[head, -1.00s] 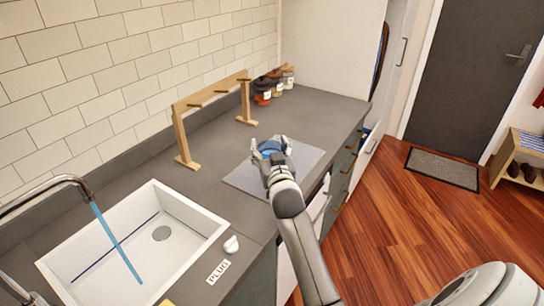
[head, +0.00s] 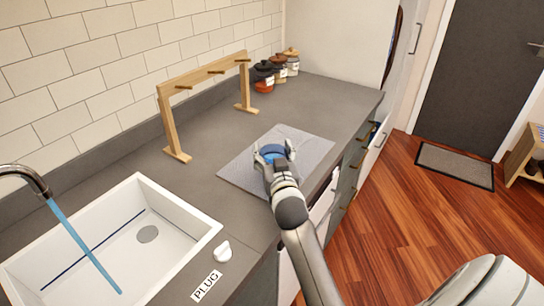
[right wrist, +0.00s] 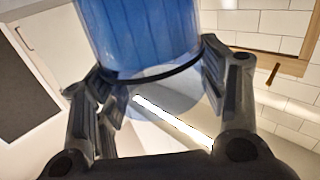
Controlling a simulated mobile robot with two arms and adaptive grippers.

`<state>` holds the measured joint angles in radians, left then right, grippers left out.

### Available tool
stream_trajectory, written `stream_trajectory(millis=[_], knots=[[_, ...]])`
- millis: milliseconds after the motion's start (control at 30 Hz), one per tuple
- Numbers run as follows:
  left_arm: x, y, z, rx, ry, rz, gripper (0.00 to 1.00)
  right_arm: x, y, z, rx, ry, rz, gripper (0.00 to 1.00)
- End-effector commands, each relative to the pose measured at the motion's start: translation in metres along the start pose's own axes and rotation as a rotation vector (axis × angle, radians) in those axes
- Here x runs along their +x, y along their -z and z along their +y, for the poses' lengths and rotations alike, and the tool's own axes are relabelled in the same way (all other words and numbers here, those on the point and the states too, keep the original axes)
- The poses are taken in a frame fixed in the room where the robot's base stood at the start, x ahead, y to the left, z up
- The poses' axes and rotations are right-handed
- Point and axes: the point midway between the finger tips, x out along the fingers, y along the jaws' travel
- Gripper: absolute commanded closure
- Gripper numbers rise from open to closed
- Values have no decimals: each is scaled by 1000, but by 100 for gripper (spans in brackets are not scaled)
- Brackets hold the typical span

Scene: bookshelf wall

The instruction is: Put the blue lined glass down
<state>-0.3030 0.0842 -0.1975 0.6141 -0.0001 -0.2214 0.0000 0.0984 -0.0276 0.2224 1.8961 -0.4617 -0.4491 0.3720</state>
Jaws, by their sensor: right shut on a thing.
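The blue lined glass (right wrist: 140,35) shows large in the right wrist view, between the fingers of my right gripper (right wrist: 155,85). In the head view the blue glass (head: 272,149) is a small blue patch at the fingertips of my right gripper (head: 273,152), over the grey mat (head: 312,147) on the counter. The right gripper is shut on the glass. Most of the glass is hidden by the gripper in the head view, and I cannot tell whether its base touches the mat. My left gripper is not in view.
A wooden rack (head: 205,72) with pegs stands against the tiled wall. Several lidded jars (head: 264,78) stand at the counter's back. A white sink (head: 178,215) with running water is at left, beside a white plug (head: 222,251). Bare counter (head: 215,140) lies around the mat.

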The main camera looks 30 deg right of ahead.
Motion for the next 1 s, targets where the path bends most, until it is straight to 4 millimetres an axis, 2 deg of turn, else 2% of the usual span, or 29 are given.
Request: stream_trajectory(millis=[100, 167, 367, 400, 567, 1000], knots=[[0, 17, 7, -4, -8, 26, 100, -1, 2, 0, 1, 0, 4, 87], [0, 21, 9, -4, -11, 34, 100, -1, 2, 0, 1, 0, 4, 87], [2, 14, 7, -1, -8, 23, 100, -1, -3, 0, 1, 0, 3, 87], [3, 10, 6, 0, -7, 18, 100, -1, -5, 0, 1, 0, -2, 33], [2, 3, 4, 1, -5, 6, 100, -1, -4, 0, 1, 0, -1, 12], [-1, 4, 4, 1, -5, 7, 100, -1, 1, 0, 0, 0, 0, 12]])
